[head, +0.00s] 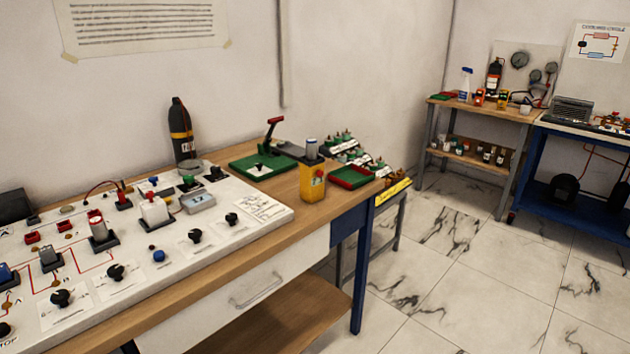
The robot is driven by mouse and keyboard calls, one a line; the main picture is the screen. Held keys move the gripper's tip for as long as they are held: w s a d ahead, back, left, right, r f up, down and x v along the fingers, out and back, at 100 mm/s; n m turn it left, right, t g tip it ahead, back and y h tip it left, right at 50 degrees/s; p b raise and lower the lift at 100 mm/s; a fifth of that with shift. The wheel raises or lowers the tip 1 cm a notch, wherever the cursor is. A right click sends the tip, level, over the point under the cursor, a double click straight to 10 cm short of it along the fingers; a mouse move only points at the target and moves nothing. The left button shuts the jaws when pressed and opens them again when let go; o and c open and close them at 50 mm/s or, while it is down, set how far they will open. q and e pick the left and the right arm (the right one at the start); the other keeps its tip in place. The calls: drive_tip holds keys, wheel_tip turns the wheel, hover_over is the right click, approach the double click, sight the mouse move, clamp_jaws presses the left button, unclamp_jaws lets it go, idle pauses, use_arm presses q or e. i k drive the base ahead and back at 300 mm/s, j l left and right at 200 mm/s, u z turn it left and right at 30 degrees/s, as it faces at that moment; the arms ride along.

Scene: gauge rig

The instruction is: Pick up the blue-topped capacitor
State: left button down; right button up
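I cannot tell for certain which part is the blue-topped capacitor. A blue part (6,273) in a dark base sits at the left edge of the white circuit board (275,212), partly cut off by the frame. Neither of my grippers is in view.
The wooden bench (318,209) carries the board, a dark bottle-shaped object (181,133), a green lever press (263,163) and a red-green tray (351,176). A small rack of parts stands beyond. A shelf (490,108) and blue bench (575,170) stand right; marble floor between is clear.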

sight(312, 144)
drive_tip(key=i+l+u, duration=0.1)
drive_tip(key=u, duration=0.35)
drive_tip(key=i+l+u, duration=0.1)
drive_tip(key=u, duration=0.3)
drive_tip(key=l+u, duration=0.25)
drive_tip(key=u, duration=0.2)
drive_tip(key=l+u, duration=0.25)
drive_tip(key=l, duration=0.2)
drive_tip(key=i+l+u, duration=0.1)
drive_tip(key=l+u, duration=0.15)
drive_tip(key=l, duration=0.2)
drive_tip(key=l+u, duration=0.2)
drive_tip(key=l, duration=0.65)
drive_tip(key=k, duration=0.05)
